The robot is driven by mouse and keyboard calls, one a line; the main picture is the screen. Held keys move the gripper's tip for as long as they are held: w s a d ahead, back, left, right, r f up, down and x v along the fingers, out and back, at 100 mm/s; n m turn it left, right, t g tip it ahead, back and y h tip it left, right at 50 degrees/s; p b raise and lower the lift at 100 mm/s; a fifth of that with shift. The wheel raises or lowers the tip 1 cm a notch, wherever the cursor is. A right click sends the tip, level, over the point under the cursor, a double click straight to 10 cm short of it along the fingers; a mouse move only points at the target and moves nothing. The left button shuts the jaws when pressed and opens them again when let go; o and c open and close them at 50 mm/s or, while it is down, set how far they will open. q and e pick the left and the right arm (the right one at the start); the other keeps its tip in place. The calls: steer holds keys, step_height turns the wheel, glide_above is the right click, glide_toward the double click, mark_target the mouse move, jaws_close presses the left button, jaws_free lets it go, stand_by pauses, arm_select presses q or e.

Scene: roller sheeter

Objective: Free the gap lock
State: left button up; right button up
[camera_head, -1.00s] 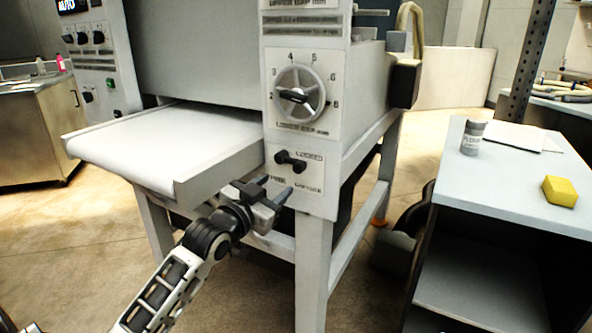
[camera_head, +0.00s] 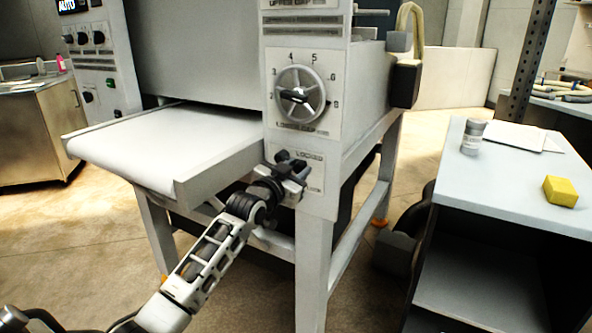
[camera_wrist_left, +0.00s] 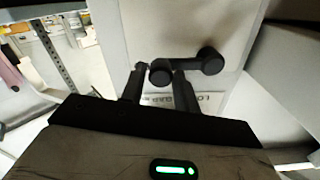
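The gap lock is a dark lever with rounded ends on a white plate marked LOCKED, low on the sheeter's front post. In the head view my left gripper (camera_head: 293,170) is at this plate (camera_head: 313,181) and hides most of the lever. In the left wrist view the lever (camera_wrist_left: 211,61) shows, with one rounded end between the tips of my left gripper (camera_wrist_left: 160,77). The fingers are apart, one on each side of that end; I cannot tell whether they touch it. My right gripper is not in view.
The lower gap dial (camera_head: 300,94) is just above the lock plate. The sheeter's white belt table (camera_head: 165,145) juts out to the left. At right, a grey cart (camera_head: 500,190) carries a grey can (camera_head: 472,137) and a yellow block (camera_head: 560,191).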

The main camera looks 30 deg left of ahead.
arm_select(q)
jaws_close()
steer(key=shift+f, duration=0.15)
steer(key=a+f+m, duration=0.3)
steer(key=f+m, duration=0.3)
steer(key=m, duration=0.6)
steer(key=shift+s+b, duration=0.15)
steer(key=shift+b, duration=0.3)
steer(key=shift+a, duration=0.15)
steer(key=o, duration=0.5)
jaws_free()
